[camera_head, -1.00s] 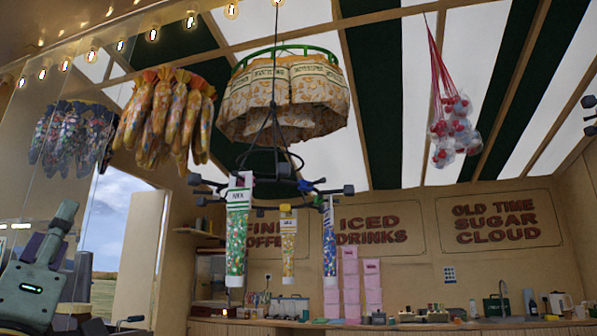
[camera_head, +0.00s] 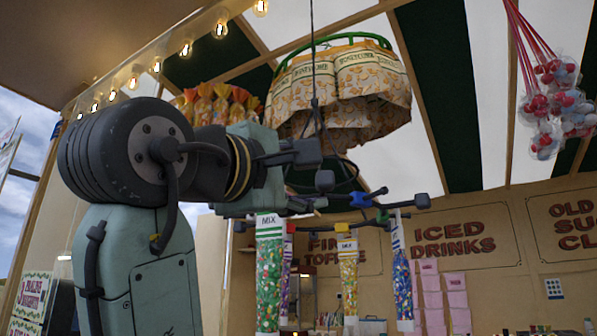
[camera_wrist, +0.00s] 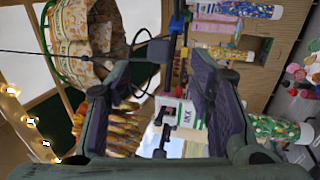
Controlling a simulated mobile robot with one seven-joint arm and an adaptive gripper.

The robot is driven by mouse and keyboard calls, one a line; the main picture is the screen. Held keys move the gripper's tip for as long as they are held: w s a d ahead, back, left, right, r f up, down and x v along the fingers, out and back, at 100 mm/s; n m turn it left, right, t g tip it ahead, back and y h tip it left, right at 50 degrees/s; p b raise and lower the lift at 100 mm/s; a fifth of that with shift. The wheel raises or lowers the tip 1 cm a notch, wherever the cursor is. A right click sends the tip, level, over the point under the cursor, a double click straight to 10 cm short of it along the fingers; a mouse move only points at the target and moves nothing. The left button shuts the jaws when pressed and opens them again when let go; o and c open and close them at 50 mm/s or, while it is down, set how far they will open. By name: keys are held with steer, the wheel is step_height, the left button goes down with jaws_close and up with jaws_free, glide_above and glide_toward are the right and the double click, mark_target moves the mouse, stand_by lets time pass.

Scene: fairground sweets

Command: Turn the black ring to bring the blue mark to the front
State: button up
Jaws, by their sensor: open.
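The black ring (camera_head: 352,172) hangs from a cord under the honeycomb bags, with several knobbed arms around it. A blue mark (camera_head: 360,199) is on an arm at its right side; it also shows at the top of the wrist view (camera_wrist: 178,22). A green mark (camera_head: 383,216) and a red mark (camera_head: 291,228) are on other arms. My gripper (camera_head: 305,180) is at the ring's left side, open. In the wrist view its spread fingers (camera_wrist: 163,75) flank a dark arm and the MIX label; contact cannot be told. My arm hides the ring's left part.
The MIX sweet tube (camera_head: 268,280), a yellow tube (camera_head: 348,275) and a blue tube (camera_head: 401,280) hang below the ring. Honeycomb bags (camera_head: 345,95) hang close above. Red-and-white bags (camera_head: 560,100) hang at the right. Open room lies between the ring and those bags.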

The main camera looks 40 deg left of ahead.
mark_target(321, 181)
steer(key=p+x, duration=0.2)
steer(key=x, duration=0.5)
steer(key=shift+w+r, duration=0.1)
steer(key=shift+w, duration=0.2)
steer(key=c, duration=0.8)
steer(key=shift+s+a+p, duration=0.55)
steer(key=shift+s+a, duration=0.35)
steer(key=shift+a, duration=2.9)
steer(key=shift+s+a+p, duration=0.5)
steer(key=shift+s+a, duration=0.4)
steer(key=shift+a, duration=2.85)
steer(key=shift+s+a+p, duration=0.55)
steer(key=shift+s+a, duration=0.35)
steer(key=shift+a, duration=2.9)
